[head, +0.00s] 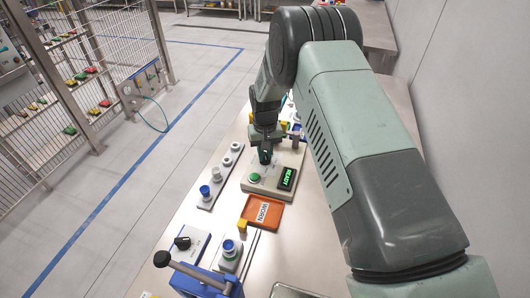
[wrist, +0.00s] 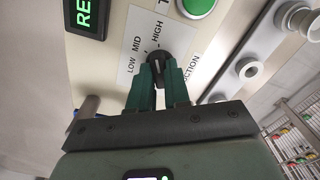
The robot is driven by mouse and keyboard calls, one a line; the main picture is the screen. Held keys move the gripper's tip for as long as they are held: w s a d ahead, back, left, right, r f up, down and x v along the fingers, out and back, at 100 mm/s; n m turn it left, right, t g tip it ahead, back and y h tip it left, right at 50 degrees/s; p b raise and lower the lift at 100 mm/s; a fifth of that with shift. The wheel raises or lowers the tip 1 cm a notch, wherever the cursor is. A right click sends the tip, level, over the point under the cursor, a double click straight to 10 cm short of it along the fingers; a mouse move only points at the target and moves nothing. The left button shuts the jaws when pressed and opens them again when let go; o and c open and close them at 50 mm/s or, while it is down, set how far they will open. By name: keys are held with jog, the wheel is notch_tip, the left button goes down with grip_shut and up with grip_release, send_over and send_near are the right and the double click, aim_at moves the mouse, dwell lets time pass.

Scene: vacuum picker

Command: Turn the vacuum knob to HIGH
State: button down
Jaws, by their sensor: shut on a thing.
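The black vacuum knob (wrist: 158,63) sits on a white label plate marked LOW, MID and HIGH (wrist: 157,31) in the wrist view. The two dark green fingers of my gripper (wrist: 160,78) are closed on the knob from either side. A small light mark shows on the knob, but I cannot tell exactly which label it points at. In the head view my gripper (head: 265,156) is down at the beige control box (head: 265,190), and the knob is hidden there by the fingers.
The box carries a green button (head: 254,177) and a display reading READY (head: 287,178). An orange WORN tray (head: 262,211) lies in front. A rail with several cups (head: 205,191) stands to the left. A blue fixture (head: 200,281) is nearer the camera.

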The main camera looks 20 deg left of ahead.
aim_at(265, 155)
jog(key=shift+m, duration=0.7)
jog(key=shift+a, duration=0.1)
jog(key=c, duration=1.1)
grip_release()
notch_tip(265, 155, up, 11)
jog(key=shift+f, duration=0.1)
